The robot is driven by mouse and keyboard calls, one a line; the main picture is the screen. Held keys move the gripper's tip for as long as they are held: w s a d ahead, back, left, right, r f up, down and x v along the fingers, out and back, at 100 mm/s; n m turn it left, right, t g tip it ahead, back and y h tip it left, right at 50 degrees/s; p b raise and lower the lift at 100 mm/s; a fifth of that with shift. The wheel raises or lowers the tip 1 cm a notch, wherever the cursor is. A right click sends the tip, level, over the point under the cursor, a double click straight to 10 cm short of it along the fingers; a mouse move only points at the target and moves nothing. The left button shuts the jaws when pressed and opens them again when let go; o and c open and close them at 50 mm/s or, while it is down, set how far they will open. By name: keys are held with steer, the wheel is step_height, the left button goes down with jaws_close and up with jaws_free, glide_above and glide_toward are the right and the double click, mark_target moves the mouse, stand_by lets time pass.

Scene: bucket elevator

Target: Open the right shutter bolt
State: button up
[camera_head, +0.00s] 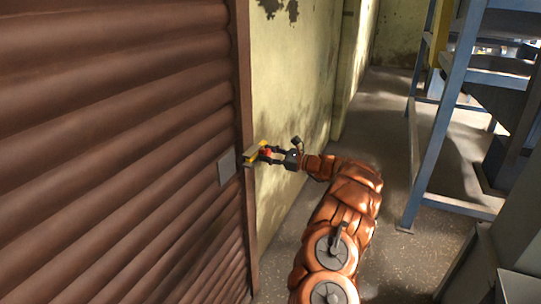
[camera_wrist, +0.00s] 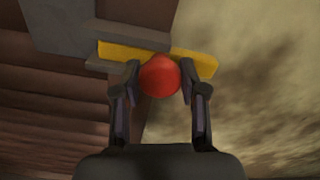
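The right shutter bolt is a yellow bar (camera_wrist: 205,66) with a round red knob (camera_wrist: 160,76). It runs through a grey bracket (camera_wrist: 130,34) at the right edge of the brown ribbed shutter (camera_head: 120,130). In the head view the yellow bolt (camera_head: 256,148) sits at the brown frame, its knob largely hidden by my gripper (camera_head: 271,152). In the wrist view my gripper (camera_wrist: 161,74) has a fingertip on each side of the knob, both appearing to touch it. The bar reaches out to the right past the frame edge, in front of the wall.
A grey plate (camera_head: 227,167) is on the shutter beside the bolt. A stained yellow wall (camera_head: 290,80) stands right of the frame, close to my arm. A blue metal frame with steps (camera_head: 435,130) stands at the right. Grey floor (camera_head: 390,110) lies open between them.

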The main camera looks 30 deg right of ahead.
steer(key=o, duration=0.4)
steer(key=v, duration=1.2)
steer(key=shift+a, duration=0.1)
